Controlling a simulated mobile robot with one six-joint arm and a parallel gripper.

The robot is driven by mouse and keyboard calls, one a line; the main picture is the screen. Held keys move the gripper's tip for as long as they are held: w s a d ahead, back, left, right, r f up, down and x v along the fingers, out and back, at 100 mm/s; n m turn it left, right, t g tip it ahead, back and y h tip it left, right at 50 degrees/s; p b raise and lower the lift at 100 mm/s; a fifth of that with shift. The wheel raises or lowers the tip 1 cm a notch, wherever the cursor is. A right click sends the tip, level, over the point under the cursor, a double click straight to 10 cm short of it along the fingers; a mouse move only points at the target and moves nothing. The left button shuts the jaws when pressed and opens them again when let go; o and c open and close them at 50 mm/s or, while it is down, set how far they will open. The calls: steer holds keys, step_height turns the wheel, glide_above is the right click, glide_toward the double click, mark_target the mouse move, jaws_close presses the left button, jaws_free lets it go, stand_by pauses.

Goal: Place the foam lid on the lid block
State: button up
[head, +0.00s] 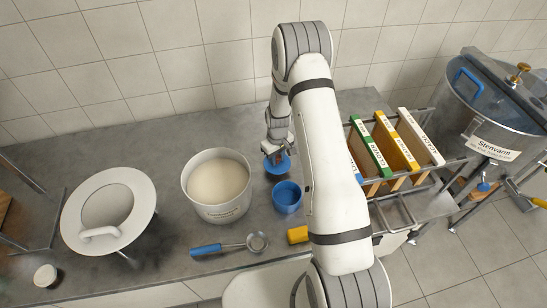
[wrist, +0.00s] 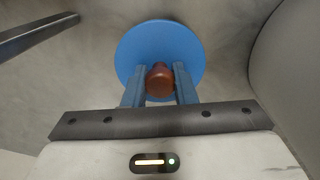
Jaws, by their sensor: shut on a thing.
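The foam lid (wrist: 160,48) appears to be the round blue disc with a reddish-brown knob (wrist: 159,80). My gripper (wrist: 159,92) is shut on this knob, one blue finger on each side. In the head view the foam lid (head: 276,163) is under my gripper (head: 277,148), just behind an open blue cup (head: 287,197). I cannot tell whether the lid touches anything below. No lid block can be made out for certain. A yellow block-like thing (head: 298,235) shows partly at the left edge of my arm, which may hide more.
A white bucket (head: 222,213) with pale contents stands left of the cup. A blue-handled ladle (head: 222,247) lies in front. A white handled lid (head: 140,222) sits far left. A frame rack (head: 400,170) and steel tank (head: 490,130) stand right. Worktop behind the bucket is clear.

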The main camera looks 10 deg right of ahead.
steer(key=shift+f, duration=0.15)
steer(key=o, duration=1)
steer(key=shift+c, duration=0.2)
